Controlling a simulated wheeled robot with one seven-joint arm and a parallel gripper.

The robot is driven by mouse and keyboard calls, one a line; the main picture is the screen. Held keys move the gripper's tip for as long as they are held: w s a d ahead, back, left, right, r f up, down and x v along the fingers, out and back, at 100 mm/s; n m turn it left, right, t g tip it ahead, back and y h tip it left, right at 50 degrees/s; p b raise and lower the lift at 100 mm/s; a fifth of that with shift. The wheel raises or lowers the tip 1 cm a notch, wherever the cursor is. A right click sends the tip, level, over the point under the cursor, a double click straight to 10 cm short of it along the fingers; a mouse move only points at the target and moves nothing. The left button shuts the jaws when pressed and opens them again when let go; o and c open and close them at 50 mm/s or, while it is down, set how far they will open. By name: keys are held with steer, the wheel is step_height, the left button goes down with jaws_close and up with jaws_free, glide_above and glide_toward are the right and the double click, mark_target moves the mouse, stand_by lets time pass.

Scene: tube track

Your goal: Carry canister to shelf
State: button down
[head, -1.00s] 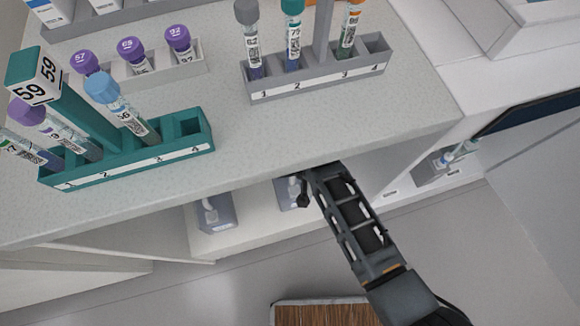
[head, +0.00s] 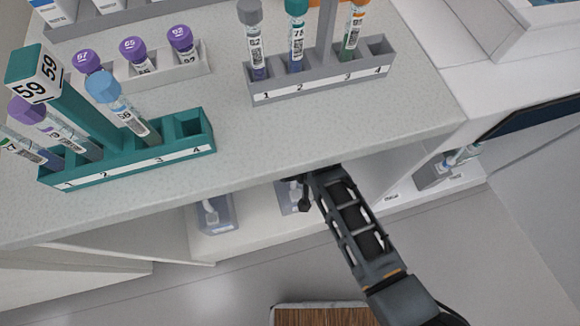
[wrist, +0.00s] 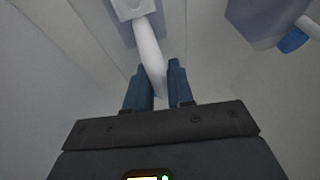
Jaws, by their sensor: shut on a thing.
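My gripper (wrist: 157,78) is under the counter. Its two blue fingers are shut on the white stem of a pale grey canister (wrist: 131,9), most of which is cut off by the top edge of the wrist view. In the head view a grey-blue canister (head: 291,197) shows just left of my arm, partly hidden by the counter edge; my fingertips are hidden there. I cannot tell whether the held canister rests on the shelf or is raised.
Another grey-blue canister (head: 215,214) stands to the left on the low white shelf. The counter (head: 300,135) overhangs my gripper and carries a teal tube rack (head: 130,165) and a grey rack (head: 320,85). A small grey rack (head: 432,173) stands at the right.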

steer(key=shift+f, duration=0.3)
stand_by(0.4)
steer(key=c, duration=0.9)
jaws_free()
